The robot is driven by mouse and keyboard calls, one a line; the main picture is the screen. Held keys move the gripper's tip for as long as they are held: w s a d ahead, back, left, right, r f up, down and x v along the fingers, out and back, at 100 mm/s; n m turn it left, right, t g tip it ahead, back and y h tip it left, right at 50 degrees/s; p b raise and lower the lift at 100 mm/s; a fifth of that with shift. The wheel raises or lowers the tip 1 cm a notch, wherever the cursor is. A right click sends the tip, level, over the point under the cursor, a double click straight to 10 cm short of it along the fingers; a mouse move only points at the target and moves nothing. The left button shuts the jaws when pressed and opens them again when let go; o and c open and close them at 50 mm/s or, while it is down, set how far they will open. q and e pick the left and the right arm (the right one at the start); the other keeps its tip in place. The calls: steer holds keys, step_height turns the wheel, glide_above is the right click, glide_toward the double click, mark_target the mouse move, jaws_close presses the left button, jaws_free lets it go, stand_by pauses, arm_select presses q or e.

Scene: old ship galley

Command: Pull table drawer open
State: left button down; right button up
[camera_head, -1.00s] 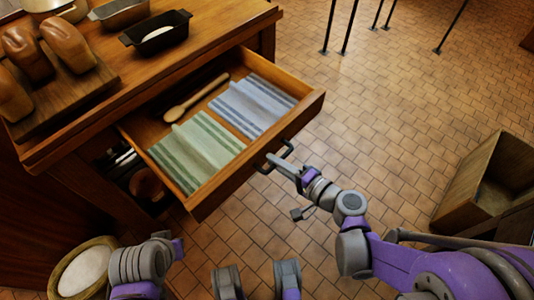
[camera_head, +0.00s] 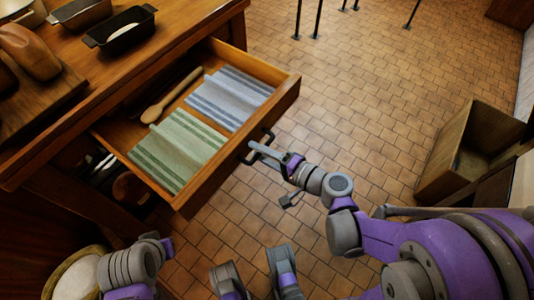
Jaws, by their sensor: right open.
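The wooden table drawer (camera_head: 240,134) stands pulled out from the table (camera_head: 150,68). Inside lie a green striped cloth (camera_head: 178,150), a blue striped cloth (camera_head: 229,98) and a wooden spoon (camera_head: 170,97). A dark handle (camera_head: 257,147) sits on the drawer's front. My right gripper (camera_head: 272,172) is open at the handle, with one finger reaching to it and the other lower and apart. Whether it touches the handle is hard to tell.
Bread loaves (camera_head: 30,48) and a dark baking dish (camera_head: 119,31) stand on the tabletop. A wooden crate (camera_head: 470,150) stands on the floor at right. A tub of white stuff (camera_head: 75,280) is at lower left. The tiled floor before the drawer is clear.

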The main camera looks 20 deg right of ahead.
arm_select(q)
steer(key=shift+r+p, duration=0.75)
steer(key=shift+r, duration=0.15)
arm_select(e)
steer(key=v, duration=1)
steer(key=shift+s+d, duration=0.2)
steer(key=shift+s, duration=0.05)
steer(key=shift+a, duration=0.1)
steer(key=s+a+f+n+g+h, duration=0.3)
steer(key=s+f+n+g+h, duration=0.15)
steer(key=f+g, duration=0.25)
steer(key=s+d+r+n+g+h, duration=0.1)
steer(key=s+d+r+n+h, duration=0.1)
steer(key=d+n+h, duration=0.3)
arm_select(q)
step_height(320, 180, up, 18)
steer(key=w+p, duration=0.2)
steer(key=p, duration=1.4)
steer(key=shift+r+t, duration=0.15)
steer(key=shift+t, duration=0.25)
arm_select(e)
step_height(320, 180, up, 19)
steer(key=w+n, duration=0.1)
steer(key=w, duration=0.1)
steer(key=shift+w+a+t, duration=0.25)
steer(key=shift+a+t, duration=0.15)
steer(key=shift+a, duration=0.05)
